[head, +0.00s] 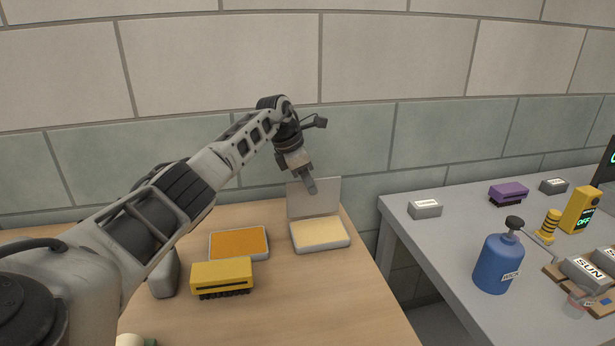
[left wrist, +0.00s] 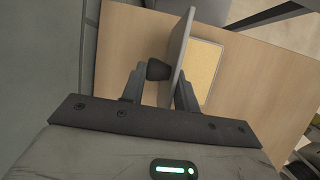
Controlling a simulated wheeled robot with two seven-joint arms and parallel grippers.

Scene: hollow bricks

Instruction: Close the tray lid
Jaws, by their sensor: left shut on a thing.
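The tray (head: 322,247) has a pale yellow pad and stands on the wooden table near its back right edge. Its grey lid (head: 328,195) stands upright at the tray's back side, so the tray is open. My left gripper (head: 311,185) reaches down to the lid's top left part and is shut on it. In the left wrist view the lid (left wrist: 179,45) shows edge-on between the fingers of my left gripper (left wrist: 160,84), with a black knob (left wrist: 158,70) on its left face. The yellow pad (left wrist: 203,65) shows to its right. My right gripper is out of view.
An orange pad in a tray (head: 239,243) and a yellow brush (head: 222,275) lie left of the tray. A grey table (head: 440,250) on the right, across a gap, holds a blue pump bottle (head: 497,265) and several blocks. A tiled wall stands close behind.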

